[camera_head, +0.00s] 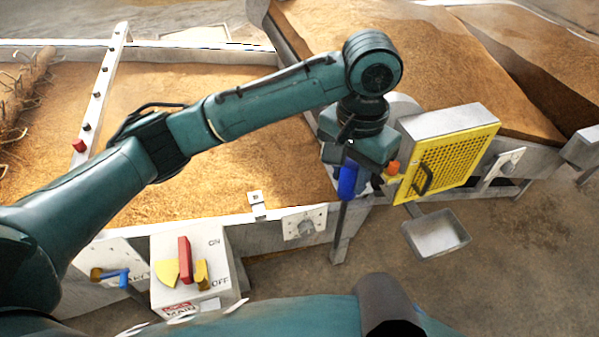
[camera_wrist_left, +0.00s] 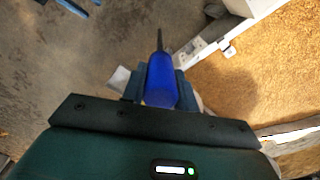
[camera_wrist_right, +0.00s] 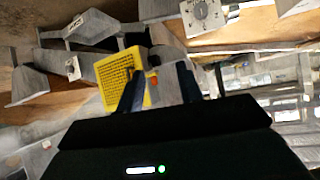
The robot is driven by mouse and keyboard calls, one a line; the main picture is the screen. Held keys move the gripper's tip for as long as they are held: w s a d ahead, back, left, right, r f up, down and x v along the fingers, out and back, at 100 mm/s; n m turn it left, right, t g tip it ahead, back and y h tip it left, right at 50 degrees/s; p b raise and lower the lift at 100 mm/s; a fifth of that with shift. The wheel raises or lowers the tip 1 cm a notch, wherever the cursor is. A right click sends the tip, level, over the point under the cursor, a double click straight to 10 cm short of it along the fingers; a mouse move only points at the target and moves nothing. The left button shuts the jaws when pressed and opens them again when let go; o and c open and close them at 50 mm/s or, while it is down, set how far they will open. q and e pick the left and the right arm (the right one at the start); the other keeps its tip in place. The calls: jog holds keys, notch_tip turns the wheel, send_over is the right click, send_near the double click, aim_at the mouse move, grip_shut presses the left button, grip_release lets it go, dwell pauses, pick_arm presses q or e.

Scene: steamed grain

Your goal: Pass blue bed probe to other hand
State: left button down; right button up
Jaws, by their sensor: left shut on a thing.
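The blue bed probe (camera_head: 347,180) has a thick blue handle and a thin dark rod. My left gripper (camera_head: 362,168) is shut on its handle and holds it off the bed, near the bed's right corner. In the head view the rod points down. In the left wrist view the blue handle (camera_wrist_left: 160,82) sits between the two fingers, with the dark rod extending away from the gripper. My right gripper (camera_wrist_right: 160,75) shows in the right wrist view, its fingers apart with nothing between them. The right gripper is not visible in the head view.
A yellow mesh panel (camera_head: 455,152) with a dark handle stands just right of my left gripper, with an orange knob (camera_head: 391,168) beside it. A metal tray (camera_head: 436,236) is below. A switch box (camera_head: 190,270) and a blue-handled part (camera_head: 115,278) are at the lower left.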

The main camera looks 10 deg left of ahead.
aim_at(342, 213)
jog(key=shift+c, duration=0.3)
jog(key=w+a+r+n+t+y, duration=0.2)
jog(key=r+y, duration=0.1)
jog(key=r, duration=0.5)
jog(key=w+a+r+n+t+y, duration=0.1)
jog(key=a+r+t+y, duration=0.15)
jog(key=r, duration=0.55)
pick_arm(q)
jog(key=w+d+r+m, duration=0.1)
jog(key=d+m, duration=0.1)
jog(key=d, duration=0.4)
jog(key=shift+d+r, duration=0.15)
jog(key=shift+d, duration=0.1)
pick_arm(e)
jog(key=x, duration=1.1)
jog(key=shift+w+r+y, duration=0.35)
jog(key=shift+w+r, duration=0.05)
jog(key=shift+w, duration=0.05)
pick_arm(q)
jog(key=shift+w, duration=0.1)
pick_arm(e)
jog(key=shift+s+a, duration=0.1)
grip_shut()
